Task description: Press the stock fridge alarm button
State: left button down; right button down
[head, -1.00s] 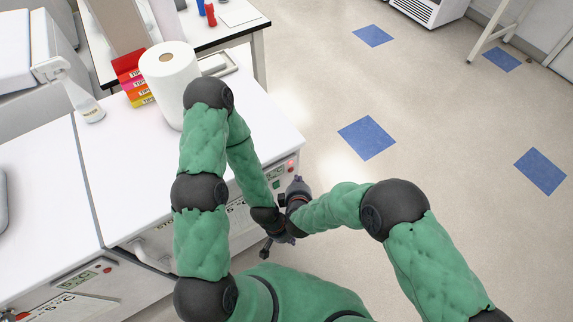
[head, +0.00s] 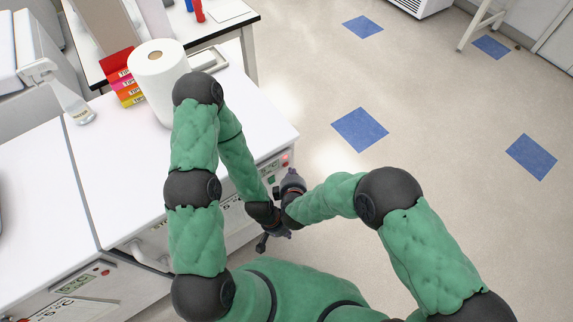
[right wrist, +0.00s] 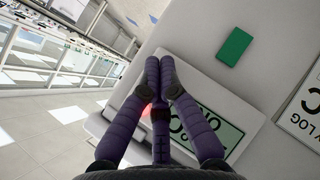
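An under-counter fridge front panel (head: 262,172) with a display and a lit red light (head: 285,161) shows at the right end of the white counter. I cannot read which fridge it is. My right gripper (head: 292,174) is just in front of this panel, below the light. In the right wrist view my right gripper (right wrist: 152,62) has its fingers drawn together, with nothing seen between them. A red glow (right wrist: 147,108) shows behind the fingers, beside a green display (right wrist: 222,135); contact cannot be told. My left gripper (head: 262,243) is lower, near the fridge front; its fingers are too small to judge.
A second unit's panel (head: 75,285) with a red light is at the lower left. A paper roll (head: 158,78), coloured boxes (head: 125,85) and a bottle (head: 75,105) stand on the counter. A green block (right wrist: 235,47) is on the panel. Open floor lies right.

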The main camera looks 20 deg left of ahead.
jog(key=shift+w+a, duration=0.1)
jog(key=shift+a, duration=0.05)
dwell(0.5)
jog(key=shift+w+a, duration=0.15)
jog(key=shift+a, duration=0.05)
jog(key=shift+w+a, duration=0.2)
jog(key=shift+a, duration=0.1)
dwell(0.8)
jog(key=shift+s+d, duration=0.1)
jog(key=shift+d, duration=0.05)
jog(key=shift+s+d+p, duration=0.35)
jog(key=shift+d+p, duration=0.1)
jog(key=shift+d, duration=0.05)
dwell(0.3)
